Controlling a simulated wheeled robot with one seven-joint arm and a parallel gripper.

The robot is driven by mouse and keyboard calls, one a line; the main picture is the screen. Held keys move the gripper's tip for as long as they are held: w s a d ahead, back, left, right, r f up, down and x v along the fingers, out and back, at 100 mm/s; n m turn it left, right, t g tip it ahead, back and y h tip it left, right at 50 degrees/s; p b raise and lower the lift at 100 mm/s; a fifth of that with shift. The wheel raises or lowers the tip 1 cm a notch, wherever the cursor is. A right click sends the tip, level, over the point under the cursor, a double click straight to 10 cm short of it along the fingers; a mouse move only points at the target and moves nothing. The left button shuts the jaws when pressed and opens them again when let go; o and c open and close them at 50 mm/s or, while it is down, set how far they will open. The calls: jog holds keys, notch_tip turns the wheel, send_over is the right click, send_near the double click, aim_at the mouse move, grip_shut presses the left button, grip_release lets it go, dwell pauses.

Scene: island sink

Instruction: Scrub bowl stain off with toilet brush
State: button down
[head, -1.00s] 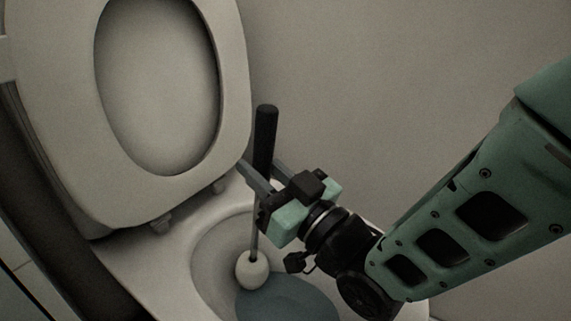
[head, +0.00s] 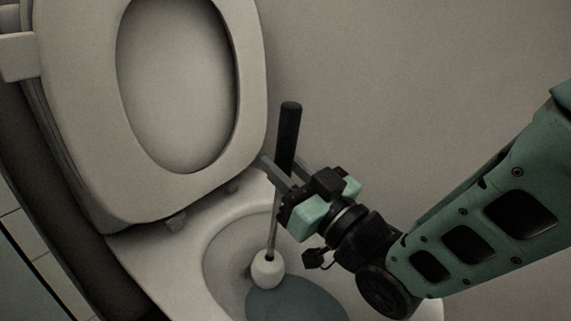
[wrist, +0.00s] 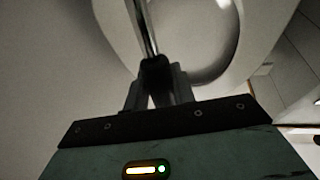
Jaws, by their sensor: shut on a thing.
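The toilet brush has a black handle (head: 288,140), a thin metal rod and a white head (head: 268,269). My gripper (head: 278,178) is shut on the brush around the lower handle. The brush leans, with its top to the right. Its head is down inside the toilet bowl (head: 222,262), above or at the edge of a blue-grey patch (head: 297,302); I cannot tell whether it touches the bowl. A small dark mark shows on the bowl left of the head and may be the stain.
The raised toilet seat (head: 250,100) stands behind and left of the brush. A plain wall (head: 420,90) is behind and right. The bowl rim (head: 140,250) surrounds the brush head. The front of the bowl is cut off by the picture's bottom edge.

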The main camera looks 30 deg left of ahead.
jog(key=shift+w+a+b, duration=0.3)
jog(key=shift+w+b, duration=0.1)
jog(key=shift+w, duration=0.55)
dwell(1.0)
jog(key=d+r+p, duration=0.3)
jog(key=d+r, duration=0.1)
jog(key=r, duration=0.1)
jog(key=shift+s+r, duration=0.25)
jog(key=shift+r, duration=0.15)
dwell(0.3)
jog(key=shift+r+p, duration=0.1)
jog(key=shift+p, duration=0.2)
